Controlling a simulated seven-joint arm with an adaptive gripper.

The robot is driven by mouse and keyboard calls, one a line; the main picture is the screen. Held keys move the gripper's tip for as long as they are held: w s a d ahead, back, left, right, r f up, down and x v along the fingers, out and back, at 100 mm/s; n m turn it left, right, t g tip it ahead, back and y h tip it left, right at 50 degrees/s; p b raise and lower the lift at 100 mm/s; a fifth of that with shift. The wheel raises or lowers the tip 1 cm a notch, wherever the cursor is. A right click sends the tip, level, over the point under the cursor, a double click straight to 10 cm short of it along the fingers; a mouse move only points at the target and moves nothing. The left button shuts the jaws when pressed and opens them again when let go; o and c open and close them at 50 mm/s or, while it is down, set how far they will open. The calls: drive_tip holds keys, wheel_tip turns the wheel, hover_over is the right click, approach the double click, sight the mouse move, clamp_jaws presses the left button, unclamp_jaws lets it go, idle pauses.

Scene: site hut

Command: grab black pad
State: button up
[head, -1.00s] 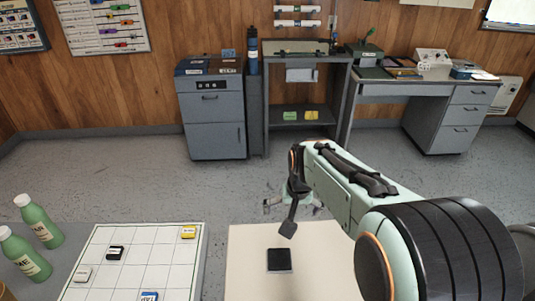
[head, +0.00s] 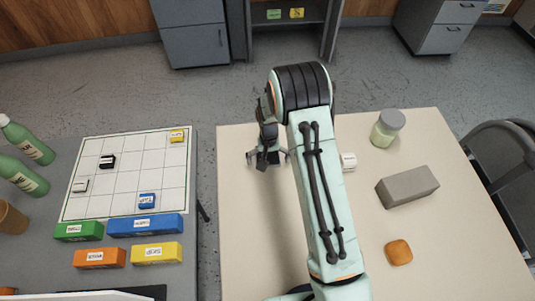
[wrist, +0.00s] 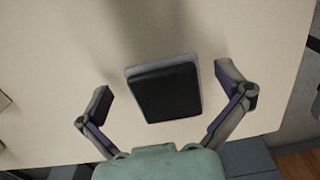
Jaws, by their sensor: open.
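The black pad (wrist: 165,92) is a black square on a thin grey base, lying flat on the cream table. In the wrist view it lies between the fingers of my gripper (wrist: 164,84), slightly turned, with a clear gap to each finger. My gripper is open and holds nothing. In the head view my gripper (head: 267,158) points down over the left far part of the cream table (head: 245,230), and its own body hides most or all of the pad there.
On the cream table stand a lidded jar (head: 387,128), a grey block (head: 407,187), an orange-brown item (head: 398,252) and a small white item (head: 348,161). To the left, a grey table holds a gridded board (head: 130,185), coloured blocks and green bottles. A chair stands right.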

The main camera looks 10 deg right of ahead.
drive_tip(key=c, duration=1.2)
drive_tip(key=shift+r, duration=0.1)
drive_tip(key=shift+c, duration=0.2)
